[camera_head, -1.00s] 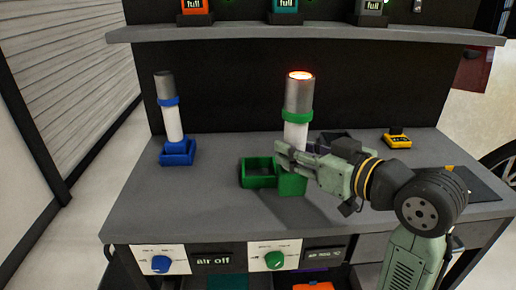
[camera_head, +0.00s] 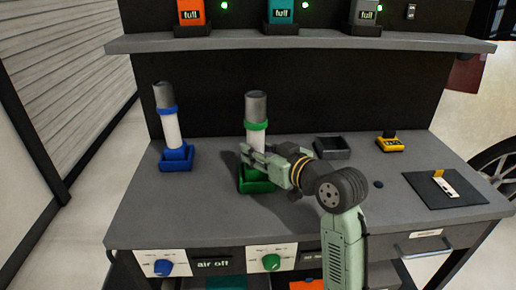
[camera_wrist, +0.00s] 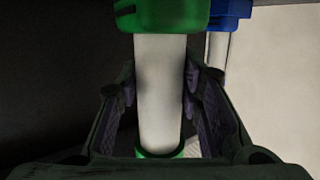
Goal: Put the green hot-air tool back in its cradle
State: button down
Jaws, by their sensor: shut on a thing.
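The green hot-air tool (camera_head: 256,108) has a grey nozzle, a green collar and a white body. It stands nearly upright over its green cradle (camera_head: 258,187), and its lower end appears to be inside the cradle's walls. My gripper (camera_head: 250,158) is shut on the white body, below the collar. The wrist view shows the fingers (camera_wrist: 160,88) on both sides of the white body (camera_wrist: 160,112), with the green collar above and a green part below. The exact seating of the base is partly hidden by my gripper. The nozzle does not glow.
A blue hot-air tool (camera_head: 170,115) stands in its blue cradle (camera_head: 177,160) at the left. A dark empty tray (camera_head: 332,148), a yellow item (camera_head: 389,143) and a dark mat (camera_head: 446,190) lie to the right. A shelf (camera_head: 300,44) runs along the back. Knobs sit on the bench front.

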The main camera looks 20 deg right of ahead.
jog(key=shift+f, duration=0.15)
jog(key=c, duration=1.1)
grip_release()
jog(key=b+v, duration=0.3)
jog(key=v, duration=0.9)
jog(key=shift+s, duration=0.1)
